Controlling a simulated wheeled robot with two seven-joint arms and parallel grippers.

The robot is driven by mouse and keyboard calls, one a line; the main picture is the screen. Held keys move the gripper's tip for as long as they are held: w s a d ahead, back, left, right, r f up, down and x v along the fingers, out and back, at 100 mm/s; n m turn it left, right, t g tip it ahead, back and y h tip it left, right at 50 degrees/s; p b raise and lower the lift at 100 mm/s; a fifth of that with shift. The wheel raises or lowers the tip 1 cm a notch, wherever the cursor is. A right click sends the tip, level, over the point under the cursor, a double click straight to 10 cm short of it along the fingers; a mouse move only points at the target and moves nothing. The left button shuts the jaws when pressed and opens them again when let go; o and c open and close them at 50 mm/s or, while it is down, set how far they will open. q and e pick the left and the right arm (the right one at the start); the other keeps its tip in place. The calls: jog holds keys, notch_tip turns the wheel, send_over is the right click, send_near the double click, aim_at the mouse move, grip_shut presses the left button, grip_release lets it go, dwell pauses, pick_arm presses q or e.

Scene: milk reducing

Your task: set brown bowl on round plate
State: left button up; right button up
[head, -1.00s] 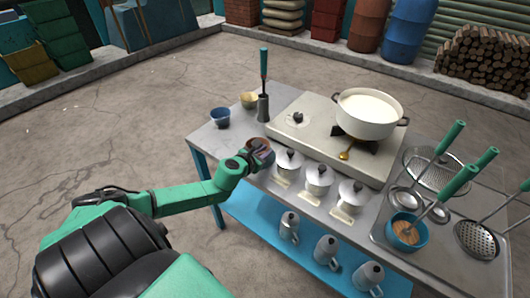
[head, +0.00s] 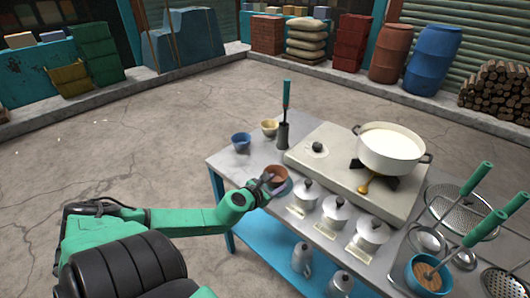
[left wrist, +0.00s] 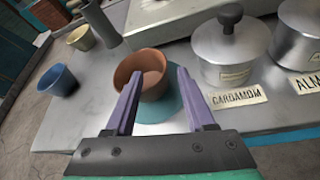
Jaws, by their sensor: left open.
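The brown bowl (head: 276,174) is near the left front of the metal table. In the left wrist view the bowl (left wrist: 146,72) appears to rest on the teal round plate (left wrist: 176,106); the plate's far part is hidden behind it. In the head view the plate (head: 284,188) shows only as a bluish edge. My left gripper (head: 268,183) is open beside the bowl. In the left wrist view its two purple fingers (left wrist: 158,74) lie at the bowl's near left and right sides; I cannot tell whether they touch it. My right gripper is not in view.
Lidded metal pots (head: 336,209) stand right of the bowl. A blue bowl (head: 241,141), a yellow bowl (head: 270,127) and a utensil holder (head: 283,135) stand behind. A stove with a milk pot (head: 390,150) is farther right. The tabletop left of the bowl is clear.

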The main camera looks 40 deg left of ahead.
pick_arm(q)
jog(key=p+v, duration=0.2)
jog(key=v, duration=0.5)
jog(key=s+a+f+n+g+y, duration=0.3)
jog(key=s+a+f+n, duration=0.2)
jog(key=a+f+n, duration=0.45)
jog(key=s+a+f+n+g, duration=0.1)
jog(key=s+f+n+g, duration=0.1)
jog(key=s+f+n, duration=0.45)
jog(key=s+a+f+n+g, duration=0.2)
jog(key=s+f+n, duration=0.2)
jog(key=f, duration=0.6)
jog(key=s+d+f+n+g+h, duration=0.2)
jog(key=s+d+f+n, duration=0.5)
jog(key=d, duration=0.4)
jog(key=s+d+f+n+g+h, duration=0.2)
jog(key=s+d+f+n+g, duration=0.1)
jog(key=s+d+f+n, duration=0.5)
jog(key=d+f, duration=0.2)
jog(key=d, duration=0.1)
jog(key=shift+d+h, duration=0.2)
jog(key=shift+h, duration=0.2)
jog(key=shift+s, duration=0.15)
